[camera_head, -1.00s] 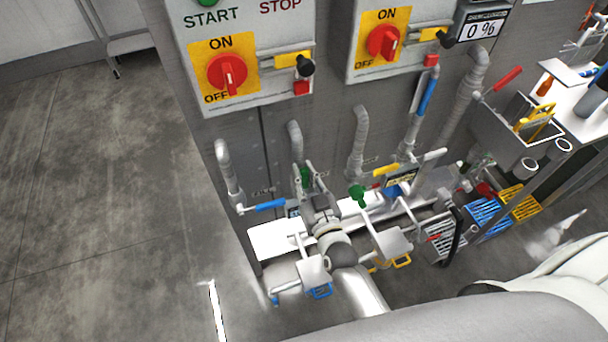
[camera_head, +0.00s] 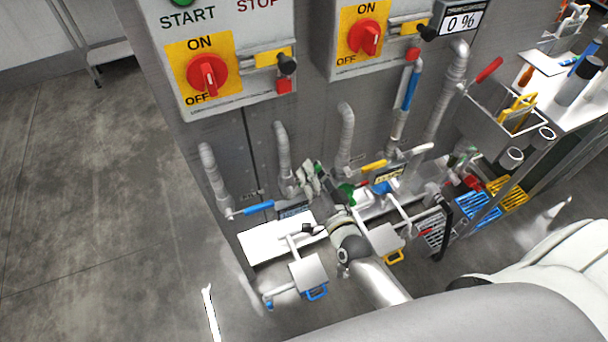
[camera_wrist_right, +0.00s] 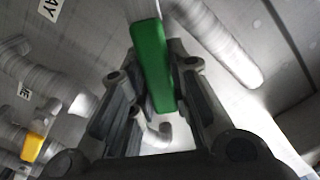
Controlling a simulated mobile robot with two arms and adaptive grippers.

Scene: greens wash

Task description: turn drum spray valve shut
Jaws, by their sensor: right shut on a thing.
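The green valve handle (camera_wrist_right: 151,65) stands between the fingers of my right gripper (camera_wrist_right: 155,100) in the right wrist view. The gripper is shut on it. In the head view my right gripper (camera_head: 314,178) is low at the panel, by the second grey pipe (camera_head: 282,155) from the left. The fingers and wrist hide most of the handle and its valve body there. A label ending in "AY" (camera_wrist_right: 50,8) shows on the panel beside it in the wrist view. My left gripper is not in view.
A blue-handled valve (camera_head: 258,207) is to the left and a yellow-handled valve (camera_head: 374,166) to the right. Red switches (camera_head: 207,75) are on boxes above. White pedals (camera_head: 307,272) stand below. Open floor is at left.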

